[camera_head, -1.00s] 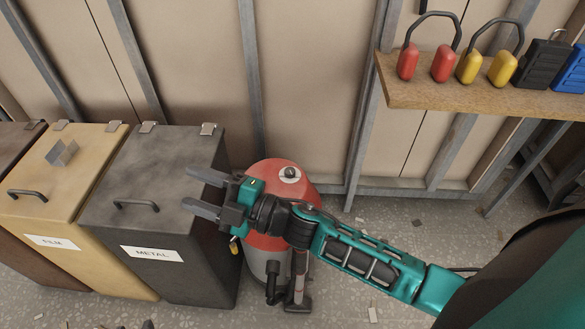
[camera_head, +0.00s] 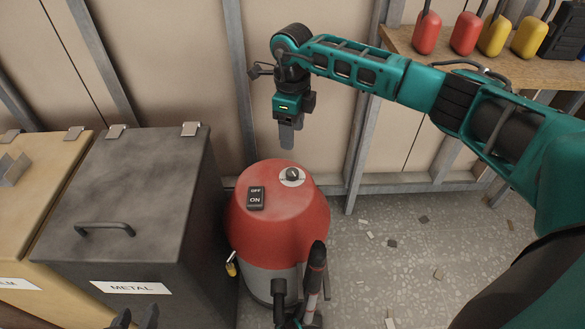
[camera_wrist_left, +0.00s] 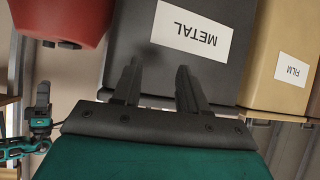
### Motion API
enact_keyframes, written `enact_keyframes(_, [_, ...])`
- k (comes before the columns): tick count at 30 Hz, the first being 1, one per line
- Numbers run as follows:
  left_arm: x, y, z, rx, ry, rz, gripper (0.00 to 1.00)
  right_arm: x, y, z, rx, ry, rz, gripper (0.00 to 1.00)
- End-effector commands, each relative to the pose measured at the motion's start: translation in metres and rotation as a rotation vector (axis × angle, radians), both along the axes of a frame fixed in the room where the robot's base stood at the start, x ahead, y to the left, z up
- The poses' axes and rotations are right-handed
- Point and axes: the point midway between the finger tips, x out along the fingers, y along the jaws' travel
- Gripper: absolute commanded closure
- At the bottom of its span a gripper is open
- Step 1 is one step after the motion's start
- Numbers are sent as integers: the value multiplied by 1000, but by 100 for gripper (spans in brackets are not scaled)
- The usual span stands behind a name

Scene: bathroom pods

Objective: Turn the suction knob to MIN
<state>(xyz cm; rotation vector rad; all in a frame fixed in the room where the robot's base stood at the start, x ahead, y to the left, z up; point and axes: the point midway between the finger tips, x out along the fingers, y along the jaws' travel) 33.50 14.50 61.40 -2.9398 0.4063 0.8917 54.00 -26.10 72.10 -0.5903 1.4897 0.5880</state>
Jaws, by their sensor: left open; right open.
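The suction knob (camera_head: 292,174) is a small dark knob on a round white plate, on top of the red vacuum (camera_head: 290,213). Its setting is too small to read. In the head view my right gripper (camera_head: 286,143) points down just above the knob in the picture, apart from it. Its fingers are seen edge-on and hold nothing visible. My left gripper (camera_head: 134,318) shows only its fingertips at the bottom edge. In the left wrist view it (camera_wrist_left: 158,82) is open and empty in front of the METAL bin, with the red vacuum (camera_wrist_left: 62,18) at upper left.
An OFF/ON switch (camera_head: 256,197) sits left of the knob. The dark METAL bin (camera_head: 135,190) stands close left of the vacuum, with a tan bin (camera_head: 40,200) beyond. A wooden shelf (camera_head: 440,62) with padlocks is upper right.

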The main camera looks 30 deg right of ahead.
Motion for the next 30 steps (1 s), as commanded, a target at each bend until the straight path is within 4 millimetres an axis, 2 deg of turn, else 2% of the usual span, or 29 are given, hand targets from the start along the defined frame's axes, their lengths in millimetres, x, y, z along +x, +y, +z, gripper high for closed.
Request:
enact_keyframes(5, [-2, -1, -5, -4, 1, -3, 57, -1, -1, -23, -5, 5, -1, 39])
enact_keyframes(12, [-4, -5, -19, -6, 19, -10, 57, -1, 0, -75, -1, 5, -1, 39])
enact_keyframes(18, [-3, -9, -21, -16, 15, -17, 57, -1, 0, -109, 0, 3, -1, 39])
enact_keyframes(24, [-1, -13, -21, -24, 14, -19, 57, 0, 0, -125, 2, 1, -1, 39])
enact_keyframes(30, [1, -13, -18, -25, 7, -19, 57, 0, 1, -127, 1, 0, 0, 39])
